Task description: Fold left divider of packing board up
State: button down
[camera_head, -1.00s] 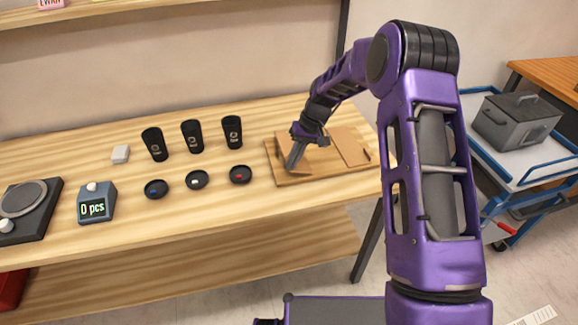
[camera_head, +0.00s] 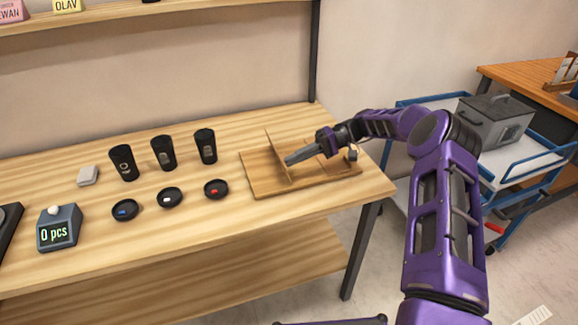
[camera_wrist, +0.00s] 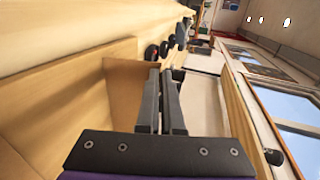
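The packing board (camera_head: 262,187) lies flat near the right end of the wooden table. Its left divider (camera_head: 273,146) stands about upright on the board as a thin panel. My gripper (camera_head: 288,160) is just right of it, pointing left, with its tips at or very near the panel's face. In the wrist view the divider (camera_wrist: 121,84) is a brown panel beside and behind the fingers (camera_wrist: 164,72). The fingers are close together and hold nothing that I can see. Whether they touch the divider is unclear. My gripper and arm partly hide the board's right part.
Three black tumblers (camera_head: 164,152) and three round black lids (camera_head: 170,197) stand left of the board. A counting display (camera_head: 58,230) and a small white block (camera_head: 88,176) are farther left. A blue cart with a grey box (camera_head: 494,122) stands to the right.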

jog(key=shift+w+d+f+b, duration=0.15)
jog(key=shift+d+f+b, duration=0.2)
jog(key=shift+d+b, duration=0.35)
jog(key=shift+d+f, duration=0.15)
jog(key=shift+d, duration=0.15)
jog(key=shift+f, duration=0.1)
jog(key=c, duration=1.1)
grip_release()
jog(key=shift+o, duration=0.2)
jog(key=shift+w+r, duration=0.1)
jog(key=shift+r, duration=0.15)
jog(key=shift+r, duration=0.1)
